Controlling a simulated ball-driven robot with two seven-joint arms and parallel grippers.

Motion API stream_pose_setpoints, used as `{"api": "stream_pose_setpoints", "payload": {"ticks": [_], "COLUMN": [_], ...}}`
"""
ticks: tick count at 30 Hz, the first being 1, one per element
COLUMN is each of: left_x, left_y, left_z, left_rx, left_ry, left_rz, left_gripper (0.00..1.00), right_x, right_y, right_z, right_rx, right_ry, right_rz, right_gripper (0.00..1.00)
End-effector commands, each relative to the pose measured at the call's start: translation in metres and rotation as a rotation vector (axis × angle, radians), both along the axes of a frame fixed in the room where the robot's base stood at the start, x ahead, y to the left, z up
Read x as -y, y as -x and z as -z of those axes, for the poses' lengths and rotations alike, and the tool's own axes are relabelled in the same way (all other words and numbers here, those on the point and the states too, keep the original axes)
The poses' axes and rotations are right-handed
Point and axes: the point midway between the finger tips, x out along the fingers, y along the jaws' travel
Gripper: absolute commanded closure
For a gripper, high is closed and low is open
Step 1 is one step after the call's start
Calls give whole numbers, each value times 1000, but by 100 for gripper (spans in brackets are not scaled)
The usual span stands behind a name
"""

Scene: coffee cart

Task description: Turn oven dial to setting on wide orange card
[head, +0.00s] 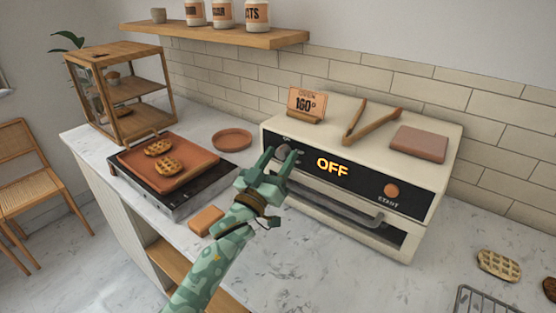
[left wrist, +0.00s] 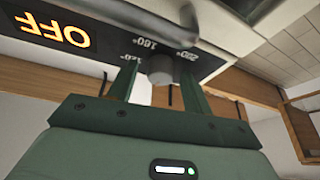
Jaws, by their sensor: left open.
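The cream oven (head: 440,170) stands on the counter with its black panel facing me, and its display (head: 332,167) reads OFF in orange. The orange card (head: 306,102) stands in a wooden holder on top of the oven and reads 160°. The grey dial (head: 283,151) is at the left end of the panel. My left gripper (head: 280,159) is open with its fingers at the dial. In the left wrist view the dial (left wrist: 160,68) sits between the fingertips of my gripper (left wrist: 158,80), with temperature marks around it, 160° among them. I cannot tell whether the fingers touch it.
A round orange start button (head: 391,190) is at the panel's right, above the oven door handle (head: 350,205). Wooden tongs (head: 368,122) and a brown-red block (head: 419,143) lie on the oven. A tray with waffles (head: 190,170) is to the left.

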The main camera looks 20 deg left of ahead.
Motion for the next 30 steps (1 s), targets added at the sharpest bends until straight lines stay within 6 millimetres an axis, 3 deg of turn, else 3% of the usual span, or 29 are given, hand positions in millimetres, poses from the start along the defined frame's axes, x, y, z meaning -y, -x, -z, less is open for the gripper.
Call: {"api": "stream_pose_setpoints", "payload": {"ticks": [2,3,7,8,20,30], "left_x": [0,0,0,0,-1,-3], "left_y": [0,0,0,0,0,-1], "left_z": [0,0,0,0,0,0], "left_rx": [0,0,0,0,19,105], "left_ry": [0,0,0,0,-57,-293], "left_rz": [0,0,0,0,-1,-1], "left_gripper": [50,56,92,95,95,95], "right_x": [-1,-2,-3,-3,-2,-2], "right_y": [0,-1,-1,-1,-3,-5], "right_z": [0,0,0,0,-2,-9], "right_rx": [1,1,2,2,5,11], "right_ry": [-1,-3,-4,-4,-4,-3], "right_rz": [1,1,2,2,2,2], "right_gripper": [67,67,67,67,67,67]}}
